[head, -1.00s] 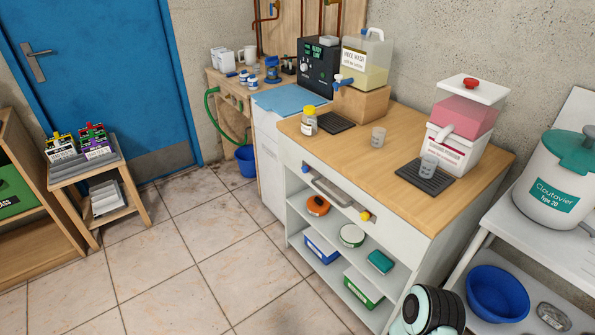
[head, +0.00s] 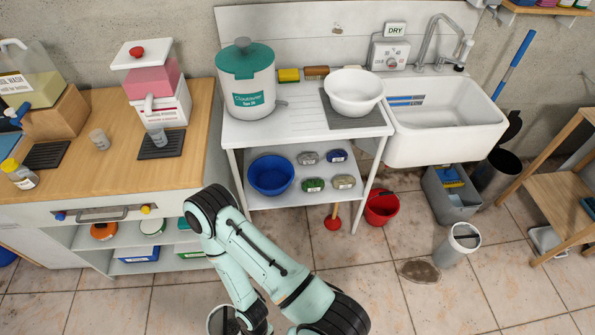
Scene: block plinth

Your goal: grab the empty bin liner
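A similar pale-rimmed round container (head: 218,320) with a dark bar is cut off by the bottom edge, beside my arm's wrist end. I cannot tell whether that arm holds it. One mint-green arm of mine bends through the lower middle; its fingertips do not show. My other arm is out of view.
A red bucket (head: 382,209) is nearby. A dark wet patch (head: 418,271) lies left of the liner. A wooden shelf (head: 560,200) is at the right.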

